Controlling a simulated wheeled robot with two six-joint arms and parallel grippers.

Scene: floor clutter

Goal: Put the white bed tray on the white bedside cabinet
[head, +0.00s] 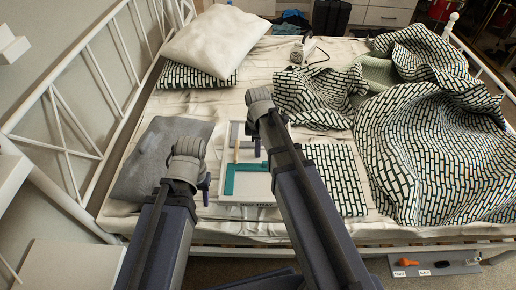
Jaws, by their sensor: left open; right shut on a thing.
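The white bed tray (226,199), lettered on its front edge, lies on the bed. A teal piece and a thin tan stick show inside it. My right arm covers its right part. My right gripper (256,146) is over the far part of the tray and shut on it; the arm mostly hides the contact. My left gripper (205,188) is open at the left side of the tray, beside the grey pillow, and appears empty. A white surface at the lower left (72,266) looks like the top of the bedside cabinet; its visible part is bare.
The bed holds a grey pillow (150,175), a white pillow (214,44) and a crumpled patterned blanket (435,140). A white metal bed frame (70,152) runs along the left. A grey mat with small tools (430,264) lies on the floor at lower right.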

